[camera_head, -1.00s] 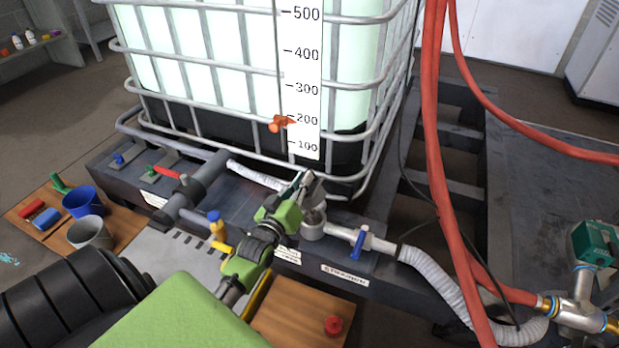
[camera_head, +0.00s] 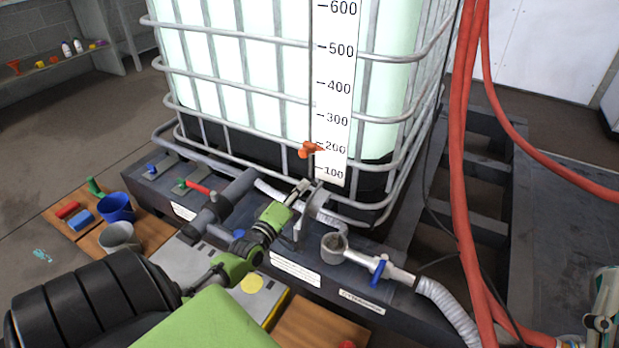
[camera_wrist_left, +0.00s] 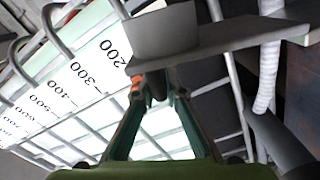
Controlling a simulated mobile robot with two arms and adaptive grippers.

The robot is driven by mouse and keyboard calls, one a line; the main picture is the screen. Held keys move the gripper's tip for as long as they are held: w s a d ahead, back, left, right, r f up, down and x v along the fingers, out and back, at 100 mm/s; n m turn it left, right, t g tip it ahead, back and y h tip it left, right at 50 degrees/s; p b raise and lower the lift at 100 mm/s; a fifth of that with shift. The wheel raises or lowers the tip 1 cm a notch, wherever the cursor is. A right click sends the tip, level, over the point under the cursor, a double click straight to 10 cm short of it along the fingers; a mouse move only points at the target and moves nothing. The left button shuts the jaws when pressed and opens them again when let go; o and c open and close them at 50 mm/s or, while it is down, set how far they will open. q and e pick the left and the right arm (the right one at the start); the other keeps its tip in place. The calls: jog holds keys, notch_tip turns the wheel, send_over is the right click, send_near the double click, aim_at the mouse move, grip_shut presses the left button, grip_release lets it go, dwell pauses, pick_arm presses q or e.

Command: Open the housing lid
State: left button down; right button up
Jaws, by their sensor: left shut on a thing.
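The housing (camera_head: 335,246) is a short grey metal cylinder on the dark pallet, joined to a pipe with a blue-handled valve (camera_head: 379,267). Its top is open and its round hollow shows. The grey lid (camera_head: 316,206) is off the housing, up and to its left, tilted. My left gripper (camera_head: 301,192) is shut on the lid and holds it in front of the tank cage. In the left wrist view, the fingertips (camera_wrist_left: 155,88) close under the lid's flat plate (camera_wrist_left: 225,48), which has a round part on it.
The caged white tank (camera_head: 270,90) with a number scale stands right behind the lid. Red hoses (camera_head: 464,150) hang at the right. A red-handled valve (camera_head: 200,188) and a blue bucket (camera_head: 116,207) are at the left.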

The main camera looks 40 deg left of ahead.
pick_arm(q)
jog(key=shift+s+a+f, duration=0.1)
jog(key=shift+s+a, duration=0.05)
jog(key=shift+a, duration=0.4)
jog(key=shift+s+a+f, duration=0.1)
jog(key=shift+s+a, duration=0.05)
jog(key=shift+a, duration=0.35)
jog(key=c, duration=2.1)
grip_release()
jog(key=shift+s, duration=0.15)
jog(key=v, duration=1.1)
jog(key=shift+s+d, duration=0.2)
jog(key=shift+s, duration=0.15)
